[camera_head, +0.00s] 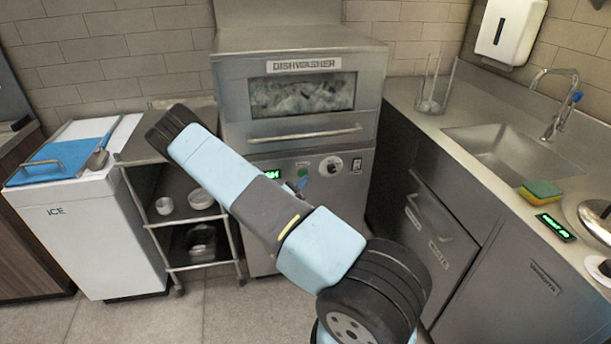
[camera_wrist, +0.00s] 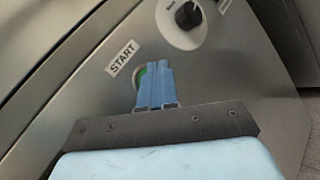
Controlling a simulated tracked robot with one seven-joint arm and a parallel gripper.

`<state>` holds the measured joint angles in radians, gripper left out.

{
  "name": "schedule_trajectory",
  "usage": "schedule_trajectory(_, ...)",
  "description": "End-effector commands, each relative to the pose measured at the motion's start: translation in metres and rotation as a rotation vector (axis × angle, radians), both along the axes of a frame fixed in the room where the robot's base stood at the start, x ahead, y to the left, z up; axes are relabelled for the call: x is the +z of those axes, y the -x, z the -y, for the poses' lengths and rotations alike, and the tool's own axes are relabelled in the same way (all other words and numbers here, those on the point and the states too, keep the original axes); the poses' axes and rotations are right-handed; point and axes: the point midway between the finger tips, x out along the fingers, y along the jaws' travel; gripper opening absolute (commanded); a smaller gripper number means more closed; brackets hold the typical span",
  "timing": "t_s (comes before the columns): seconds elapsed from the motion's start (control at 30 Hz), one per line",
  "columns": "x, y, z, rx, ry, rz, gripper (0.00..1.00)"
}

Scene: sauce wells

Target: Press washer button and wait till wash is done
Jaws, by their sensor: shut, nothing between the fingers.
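The steel dishwasher (camera_head: 230,105) stands against the back wall, its front door closed, with grey-white, foamy-looking contents behind its window (camera_head: 300,95). Its green start button (camera_head: 303,172) is on the lower panel, left of a black dial (camera_head: 331,166). In the wrist view the green button (camera_wrist: 138,76) shows only as a sliver beside my blue fingertips, under the START label (camera_wrist: 122,58). My gripper (camera_wrist: 153,66) is shut and empty, its tips over the button. I cannot tell whether they touch it. In the head view my gripper (camera_head: 298,185) is partly hidden by my arm.
A green display (camera_head: 272,174) on the panel is partly covered by my arm. A wire-frame shelf cart (camera_head: 176,222) with bowls and a white ICE chest (camera_head: 85,240) stand left. The right counter holds a sink (camera_head: 510,150), a sponge (camera_head: 541,192) and a glass container (camera_head: 432,95).

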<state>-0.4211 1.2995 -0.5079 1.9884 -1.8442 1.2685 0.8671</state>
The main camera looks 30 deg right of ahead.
Motion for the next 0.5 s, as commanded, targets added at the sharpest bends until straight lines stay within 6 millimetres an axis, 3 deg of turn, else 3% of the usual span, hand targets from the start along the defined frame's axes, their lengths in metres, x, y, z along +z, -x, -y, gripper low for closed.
schedule_trajectory(0.23, 0.000, 0.002, 0.000, 0.000, 0.000, 0.000, 0.00)
schedule_trajectory(0.5, 0.000, 0.022, -0.006, -0.001, 0.000, -0.002, 0.00)
